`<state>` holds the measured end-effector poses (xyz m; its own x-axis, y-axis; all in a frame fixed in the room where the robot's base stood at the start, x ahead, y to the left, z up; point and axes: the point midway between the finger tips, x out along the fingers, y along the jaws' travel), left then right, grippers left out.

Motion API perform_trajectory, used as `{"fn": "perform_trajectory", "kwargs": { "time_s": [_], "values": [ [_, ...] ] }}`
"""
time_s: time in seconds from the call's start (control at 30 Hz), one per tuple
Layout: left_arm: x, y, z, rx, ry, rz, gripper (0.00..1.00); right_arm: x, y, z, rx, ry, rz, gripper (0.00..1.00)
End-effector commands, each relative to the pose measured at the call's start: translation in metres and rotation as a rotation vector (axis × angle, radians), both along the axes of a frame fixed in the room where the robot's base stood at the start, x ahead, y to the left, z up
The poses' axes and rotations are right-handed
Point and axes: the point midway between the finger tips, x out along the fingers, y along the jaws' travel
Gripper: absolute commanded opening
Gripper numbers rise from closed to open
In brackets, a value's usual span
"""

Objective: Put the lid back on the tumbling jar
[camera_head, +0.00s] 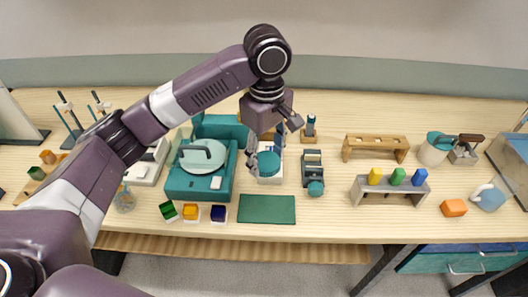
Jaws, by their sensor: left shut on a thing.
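My left gripper (265,149) reaches over the middle of the bench from the upper left, pointing down. It is shut on a round teal piece (269,164), which looks like the jar's lid. The piece is directly at the fingertips, over a small white body (270,180) that may be the tumbling jar or its stand. The fingers and the teal piece hide much of it, and I cannot tell whether the two touch. My right gripper is not in view.
A teal machine (181,187) with a pale round top stands just left of the gripper. A green mat (266,209) lies in front. A dark device (312,168) and a grey rack with coloured pegs (388,190) stand to the right. Small coloured blocks (190,212) lie near the front edge.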

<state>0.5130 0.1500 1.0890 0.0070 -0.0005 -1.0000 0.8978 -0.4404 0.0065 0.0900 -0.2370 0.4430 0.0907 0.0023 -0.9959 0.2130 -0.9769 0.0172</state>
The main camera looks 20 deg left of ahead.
Motion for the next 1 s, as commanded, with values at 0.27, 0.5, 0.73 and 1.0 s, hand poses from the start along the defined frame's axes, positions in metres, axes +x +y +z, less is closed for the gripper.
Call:
{"fn": "perform_trajectory", "kwargs": {
  "time_s": [0.27, 0.5, 0.73, 1.0],
  "values": [
    [-0.065, 0.026, -0.023, 0.015, -0.021, -0.614, 0.4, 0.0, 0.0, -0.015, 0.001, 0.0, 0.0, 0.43],
    [-0.122, 0.038, -0.038, 0.008, 0.001, -1.036, 0.4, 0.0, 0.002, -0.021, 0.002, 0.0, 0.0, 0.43],
    [-0.133, 0.04, -0.04, 0.004, 0.007, -1.121, 0.4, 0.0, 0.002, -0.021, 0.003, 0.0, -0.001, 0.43],
    [-0.133, 0.04, -0.04, 0.004, 0.007, -1.117, 0.4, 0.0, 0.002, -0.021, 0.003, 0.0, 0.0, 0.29]
  ]
}}
